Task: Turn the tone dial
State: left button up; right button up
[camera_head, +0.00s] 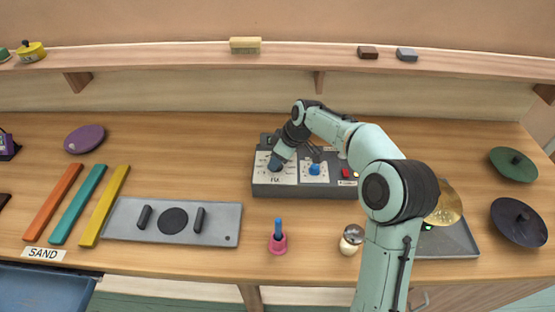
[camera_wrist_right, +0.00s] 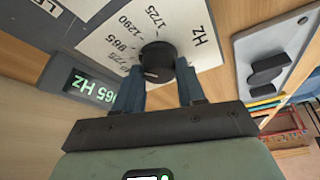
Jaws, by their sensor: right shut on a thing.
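The tone dial (camera_wrist_right: 157,57) is a round black knob with a light pointer line, on a white plate (camera_wrist_right: 203,42) marked in Hz with printed values such as 1290 and 1725. A green-lit readout (camera_wrist_right: 92,86) beside the plate ends in "65 Hz"; its first part is cut off or hidden. My right gripper (camera_wrist_right: 161,72) is shut on the dial, one dark blue finger at each side. In the head view the right gripper (camera_head: 275,164) reaches down to the left part of the grey control box (camera_head: 262,190) and hides most of the dial. My left gripper is out of view.
The box also carries a blue knob (camera_head: 314,169) and a red button (camera_head: 347,173). In front stand a pink bell-like item (camera_head: 278,243) and a small pale round-topped item (camera_head: 351,239). A grey plate (camera_head: 120,221) and coloured bars lie left. Dark cymbal-like discs (camera_head: 513,164) are right.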

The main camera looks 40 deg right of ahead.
dwell(0.4)
jog(key=o, duration=1)
jog(key=v, duration=1.3)
jog(key=shift+s+r+p, duration=0.1)
jog(key=shift+r+p, duration=0.1)
jog(key=shift+p, duration=0.2)
